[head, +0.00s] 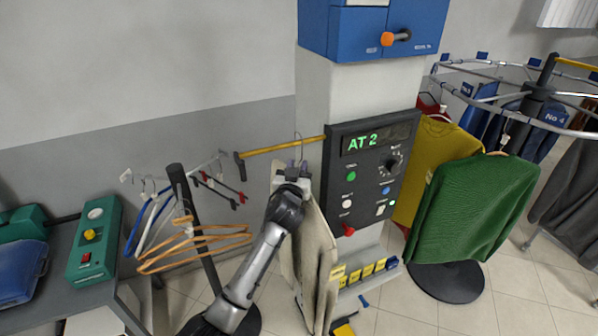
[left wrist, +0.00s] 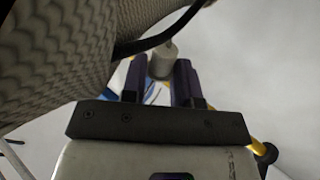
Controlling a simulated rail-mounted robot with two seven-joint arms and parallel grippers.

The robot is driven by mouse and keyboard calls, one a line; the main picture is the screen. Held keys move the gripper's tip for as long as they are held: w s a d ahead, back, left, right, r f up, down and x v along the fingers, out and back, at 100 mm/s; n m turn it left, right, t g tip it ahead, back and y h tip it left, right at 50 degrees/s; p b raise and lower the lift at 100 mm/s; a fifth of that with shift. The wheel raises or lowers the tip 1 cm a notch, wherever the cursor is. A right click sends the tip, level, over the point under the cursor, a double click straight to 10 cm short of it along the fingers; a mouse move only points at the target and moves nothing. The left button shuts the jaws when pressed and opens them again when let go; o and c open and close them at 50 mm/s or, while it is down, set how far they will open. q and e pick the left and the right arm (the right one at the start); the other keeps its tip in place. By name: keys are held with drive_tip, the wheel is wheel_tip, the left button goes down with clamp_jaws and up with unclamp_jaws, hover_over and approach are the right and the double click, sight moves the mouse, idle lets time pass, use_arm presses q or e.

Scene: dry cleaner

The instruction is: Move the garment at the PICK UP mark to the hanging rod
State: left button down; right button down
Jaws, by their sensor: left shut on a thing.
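A cream knit garment (head: 318,255) hangs on a hanger below my left gripper (head: 293,170), in front of the control panel's left side. My left gripper is shut on the hanger's neck. In the left wrist view the pale neck (left wrist: 163,60) sits between the dark fingers (left wrist: 170,82), and the garment (left wrist: 60,50) fills the upper left. The hanger hook (head: 299,146) rises by the yellow rod (head: 266,150) that sticks out left from the panel. I cannot tell whether the hook rests on the rod. No PICK UP mark is readable. My right gripper is out of view.
The control panel (head: 369,170) reads "AT 2". A round rack with a green sweater (head: 474,212) and a yellow garment stands to the right. A stand of wooden hangers (head: 195,245) is at the left, beside a table with a green box (head: 95,240).

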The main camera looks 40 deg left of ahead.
use_arm(q)
drive_tip(key=shift+w+a+b, duration=0.25)
drive_tip(key=shift+w+a, duration=0.1)
drive_tip(key=shift+a, duration=0.3)
drive_tip(key=shift+w+a+b, duration=0.2)
drive_tip(key=shift+w+a, duration=0.15)
drive_tip(key=shift+a, duration=0.25)
drive_tip(key=shift+r, duration=0.1)
drive_tip(key=shift+f+b, duration=1.55)
drive_tip(key=shift+f, duration=0.15)
drive_tip(key=shift+f, duration=0.15)
drive_tip(key=c, duration=1)
unclamp_jaws()
drive_tip(key=shift+o, duration=1.1)
drive_tip(key=shift+f, duration=0.15)
